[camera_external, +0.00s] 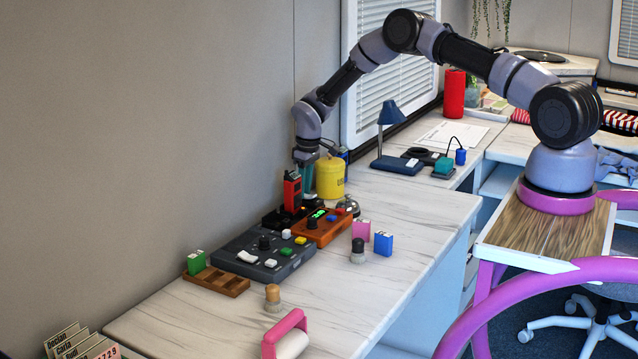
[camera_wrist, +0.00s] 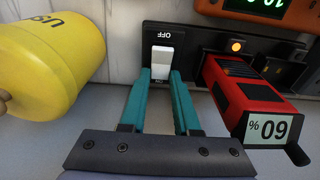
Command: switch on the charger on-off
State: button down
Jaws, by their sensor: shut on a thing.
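The charger (camera_wrist: 200,42) is a black strip with a white rocker switch (camera_wrist: 161,65) in the wrist view. "OFF" is printed at the switch's upper end; the marking at its lower end is mostly hidden. My gripper (camera_wrist: 162,76) has its teal fingertips on either side of the switch's lower part, shut on it. In the external view, my gripper (camera_external: 306,180) points down behind a red handheld device (camera_external: 292,193), which hides the switch. This device also shows in the wrist view (camera_wrist: 248,88), seated in the charger, with a percent display. An orange light (camera_wrist: 236,46) glows on the charger.
A yellow canister (camera_external: 330,178) stands close beside my gripper. An orange box (camera_external: 322,229) with a green display and a dark control panel (camera_external: 262,258) lie in front of the charger. Small blocks and knobs stand nearby. The table's front right is mostly clear.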

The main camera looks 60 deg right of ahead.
aim_at(307, 196)
jog(key=c, duration=0.6)
grip_release()
jog(key=shift+c, duration=0.2)
jog(key=shift+r, duration=0.1)
notch_tip(307, 196, up, 11)
jog(key=s, duration=0.1)
jog(key=shift+f, duration=0.2)
